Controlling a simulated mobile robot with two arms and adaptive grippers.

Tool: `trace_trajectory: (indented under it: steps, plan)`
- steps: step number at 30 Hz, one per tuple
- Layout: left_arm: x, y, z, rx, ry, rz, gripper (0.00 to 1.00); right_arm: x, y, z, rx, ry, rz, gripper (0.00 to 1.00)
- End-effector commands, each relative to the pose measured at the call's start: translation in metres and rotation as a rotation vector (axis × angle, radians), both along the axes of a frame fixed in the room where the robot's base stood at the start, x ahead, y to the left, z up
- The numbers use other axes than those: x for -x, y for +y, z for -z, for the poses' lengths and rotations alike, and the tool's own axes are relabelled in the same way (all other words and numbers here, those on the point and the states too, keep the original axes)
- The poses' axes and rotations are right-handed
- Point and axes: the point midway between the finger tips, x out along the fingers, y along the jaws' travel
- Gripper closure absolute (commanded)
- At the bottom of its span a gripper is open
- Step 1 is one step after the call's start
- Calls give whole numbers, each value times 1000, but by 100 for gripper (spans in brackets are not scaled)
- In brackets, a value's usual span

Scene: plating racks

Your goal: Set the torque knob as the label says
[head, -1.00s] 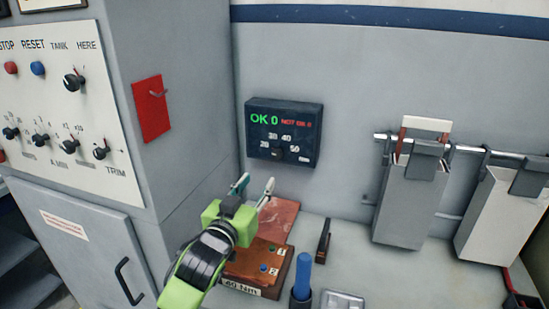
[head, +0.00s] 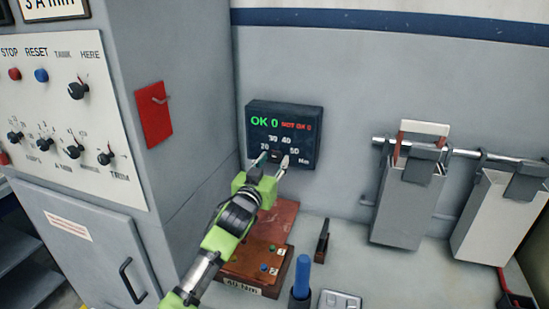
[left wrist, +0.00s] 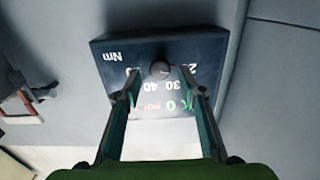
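The torque box (head: 300,109) is a dark unit on the back wall. Its dial reads 20, 30, 40, 50 Nm, under a green "OK 0" and a red "NOT OK 0". The torque knob (head: 276,156) is small, dark and round, at the dial's lower middle; it also shows in the left wrist view (left wrist: 160,69). Its setting is too small to read. The label (head: 242,285) on the brown block's front reads "40 Nm". My left gripper (head: 274,159) is open in front of the dial, its fingers either side of the knob, with gaps. My right gripper is not in view.
The brown block (head: 232,265) stands on the bench below my left arm. A blue-handled tool (head: 302,276) stands to its right. Grey holders (head: 405,205) hang from a rail at right. A control cabinet (head: 175,60) with a red plate (head: 154,120) stands at left.

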Motion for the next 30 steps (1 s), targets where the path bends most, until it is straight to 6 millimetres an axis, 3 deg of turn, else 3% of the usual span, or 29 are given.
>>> trace_trajectory:
  steps: [6,17,21,22,30]
  plan:
    - [-13,-4,0,0,1,0,63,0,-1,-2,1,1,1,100]
    - [-15,-5,0,0,0,0,63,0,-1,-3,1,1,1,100]
    - [-15,-5,0,0,1,0,96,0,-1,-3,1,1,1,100]
    - [-15,-5,0,0,1,0,100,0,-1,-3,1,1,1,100]
    - [-15,-5,0,-12,-3,0,100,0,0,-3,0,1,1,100]
